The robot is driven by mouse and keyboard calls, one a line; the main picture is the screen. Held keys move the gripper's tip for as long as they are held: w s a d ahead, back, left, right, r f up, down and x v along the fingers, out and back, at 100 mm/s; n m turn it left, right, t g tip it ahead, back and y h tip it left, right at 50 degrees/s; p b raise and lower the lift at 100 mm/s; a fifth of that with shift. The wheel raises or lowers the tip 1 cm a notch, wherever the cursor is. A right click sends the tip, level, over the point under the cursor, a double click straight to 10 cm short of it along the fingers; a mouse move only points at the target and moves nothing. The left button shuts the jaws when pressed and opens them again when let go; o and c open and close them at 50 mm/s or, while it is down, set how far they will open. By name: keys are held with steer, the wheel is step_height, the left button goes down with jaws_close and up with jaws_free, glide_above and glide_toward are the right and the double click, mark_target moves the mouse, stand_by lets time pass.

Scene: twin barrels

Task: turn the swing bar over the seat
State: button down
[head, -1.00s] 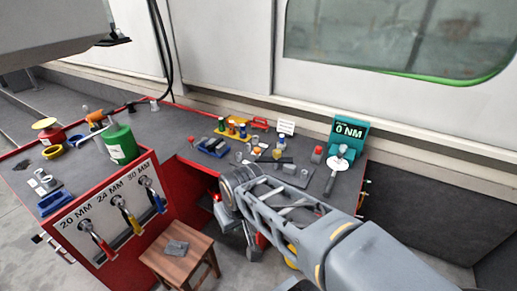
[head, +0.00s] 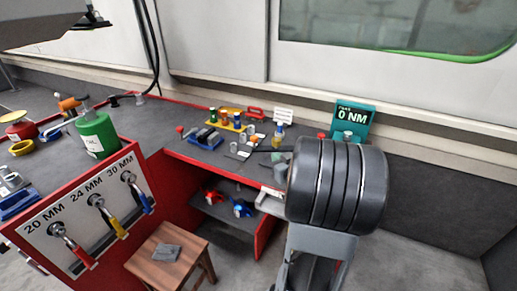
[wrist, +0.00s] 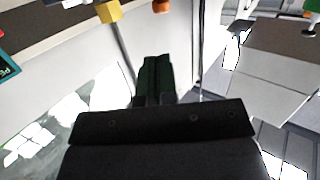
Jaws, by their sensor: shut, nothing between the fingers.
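My gripper shows in the wrist view as dark fingers (wrist: 156,82) closed together, with nothing between them. In the head view my large dark arm joint hides where it is. A thin grey rod (wrist: 122,50) with a yellow block (wrist: 109,12) at its end stands beyond the fingers in the wrist view, apart from them as far as I can see. I cannot tell whether this rod is the swing bar. A wooden stool (head: 185,242) stands in front of the bench in the head view, with a grey piece (head: 166,252) on its top. I cannot make out any other seat.
The red-edged grey bench (head: 190,112) carries a green canister (head: 98,135), a yellow rack (head: 232,122) and a teal torque display (head: 353,117) reading 0 NM. Three wrenches hang on the front panel (head: 90,215). Floor is clear right of my arm.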

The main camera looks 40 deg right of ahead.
mark_target(256, 140)
steer(key=b+x, duration=0.1)
steer(key=x, duration=1.2)
steer(key=shift+w, duration=0.35)
